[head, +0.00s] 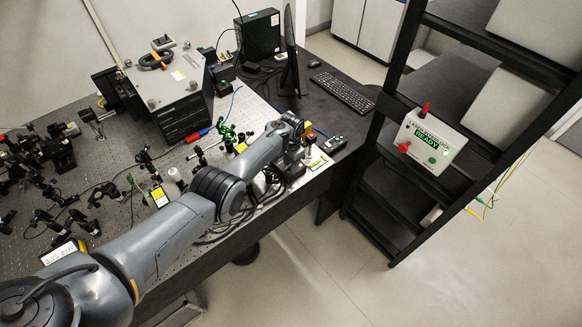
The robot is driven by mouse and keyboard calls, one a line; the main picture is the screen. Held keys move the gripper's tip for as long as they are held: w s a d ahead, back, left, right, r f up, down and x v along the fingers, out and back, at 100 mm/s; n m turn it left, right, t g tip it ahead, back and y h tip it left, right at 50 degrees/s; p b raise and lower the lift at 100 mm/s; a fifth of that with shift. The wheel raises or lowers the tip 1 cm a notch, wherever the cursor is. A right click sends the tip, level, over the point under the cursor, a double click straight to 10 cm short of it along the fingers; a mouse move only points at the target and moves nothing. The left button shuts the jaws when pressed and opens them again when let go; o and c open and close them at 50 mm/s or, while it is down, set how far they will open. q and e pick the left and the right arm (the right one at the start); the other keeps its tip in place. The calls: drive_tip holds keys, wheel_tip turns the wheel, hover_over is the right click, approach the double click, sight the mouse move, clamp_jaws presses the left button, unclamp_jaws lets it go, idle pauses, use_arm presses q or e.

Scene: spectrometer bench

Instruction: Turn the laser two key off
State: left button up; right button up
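My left arm reaches in from the lower left across the bench, and its gripper (305,146) is over the bench's right part near the front edge. Its fingers are small and partly hidden by the wrist, so I cannot tell whether they are open or shut. A small dark box (334,144) with a green spot lies just right of the gripper. Another dark box (223,88) with a green spot sits beside the large grey instrument. I cannot make out a key or a "laser two" label on either. My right gripper is not in view.
The perforated optical bench (95,170) carries many black mounts on the left. A large grey instrument (177,97), a monitor (290,68) and a keyboard (342,92) stand behind. A black rack (385,125) at right holds a white interlock box (430,140) reading READY.

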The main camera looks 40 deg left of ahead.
use_arm(q)
drive_tip(key=shift+f, duration=0.3)
drive_tip(key=shift+c, duration=0.2)
clamp_jaws()
